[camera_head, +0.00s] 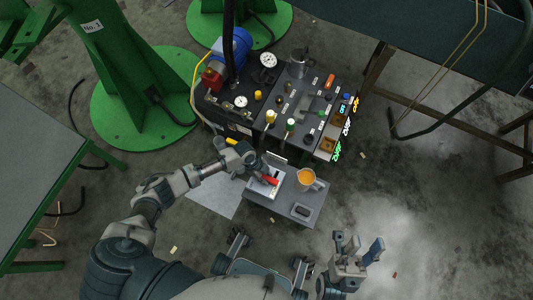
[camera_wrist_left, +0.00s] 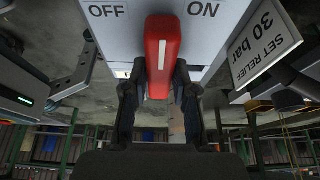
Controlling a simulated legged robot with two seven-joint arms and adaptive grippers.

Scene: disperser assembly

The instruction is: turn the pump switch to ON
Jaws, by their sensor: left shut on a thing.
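The pump switch is a red lever (camera_wrist_left: 160,50) on a white panel (camera_wrist_left: 120,32) marked OFF on the left and ON on the right in the left wrist view. The lever stands between the two labels. My left gripper (camera_wrist_left: 160,78) has a finger on each side of the lever and is shut on it. In the head view the red lever (camera_head: 271,181) shows at the white box (camera_head: 263,190), with my left gripper (camera_head: 263,174) over it. My right gripper (camera_head: 358,250) is open and empty, off to the lower right.
An orange-filled mug (camera_head: 306,179) and a small dark item (camera_head: 302,210) are on the grey shelf (camera_head: 275,213). Behind is a machine panel (camera_head: 290,110) with valves and gauges. A "SET RELIEF 30 bar" sign (camera_wrist_left: 264,42) is close right of the switch in the wrist view.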

